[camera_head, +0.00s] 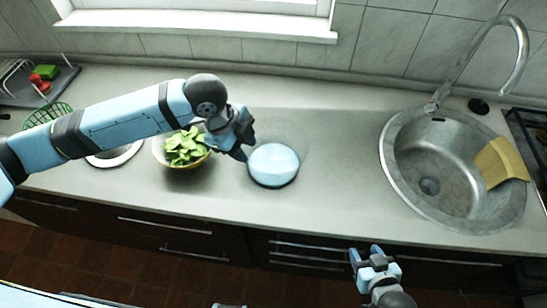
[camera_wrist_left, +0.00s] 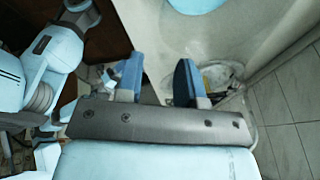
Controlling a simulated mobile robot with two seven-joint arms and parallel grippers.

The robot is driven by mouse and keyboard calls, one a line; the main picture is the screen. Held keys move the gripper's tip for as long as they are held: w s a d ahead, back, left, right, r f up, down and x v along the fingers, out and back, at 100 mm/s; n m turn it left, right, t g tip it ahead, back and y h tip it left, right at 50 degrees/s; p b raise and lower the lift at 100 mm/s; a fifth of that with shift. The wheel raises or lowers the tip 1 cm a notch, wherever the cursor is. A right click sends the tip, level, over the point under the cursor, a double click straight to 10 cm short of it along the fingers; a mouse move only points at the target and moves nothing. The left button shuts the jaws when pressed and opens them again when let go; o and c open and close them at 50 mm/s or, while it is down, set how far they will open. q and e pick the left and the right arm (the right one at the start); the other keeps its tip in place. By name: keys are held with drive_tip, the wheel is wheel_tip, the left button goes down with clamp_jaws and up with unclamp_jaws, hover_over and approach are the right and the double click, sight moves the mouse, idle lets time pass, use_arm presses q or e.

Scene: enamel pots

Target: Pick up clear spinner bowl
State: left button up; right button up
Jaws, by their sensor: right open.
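A round pale-blue, glassy-looking vessel (camera_head: 273,164), which looks like the clear spinner bowl, sits on the counter near the middle of the head view. My left gripper (camera_head: 243,150) is beside its left edge; whether they touch is unclear. In the left wrist view the left gripper (camera_wrist_left: 158,70) has its two blue fingers apart, with nothing seen between them. Part of a pale-blue round shape (camera_wrist_left: 197,4), likely the same bowl, shows at the top edge there. My right gripper (camera_head: 367,256) is open and empty in front of the counter.
A bowl of green leaves (camera_head: 184,150) stands just left, partly behind my left arm. A green basket (camera_head: 47,114) and a dish rack (camera_head: 22,78) are further left. A round sink (camera_head: 430,184) with a tall faucet (camera_head: 519,50) is right. Counter between bowl and sink is clear.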

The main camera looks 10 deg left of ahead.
sight(258, 172)
use_arm(q)
drive_tip(key=x, duration=0.5)
drive_tip(key=a+p+x, duration=0.1)
drive_tip(key=x, duration=0.1)
drive_tip(key=shift+w+f, duration=0.4)
drive_tip(key=shift+f, duration=0.1)
drive_tip(key=shift+p+x, duration=0.6)
drive_tip(key=shift+x, duration=2.15)
drive_tip(key=shift+s+a, duration=0.15)
drive_tip(key=shift+c, duration=0.2)
clamp_jaws()
drive_tip(key=shift+s, duration=0.1)
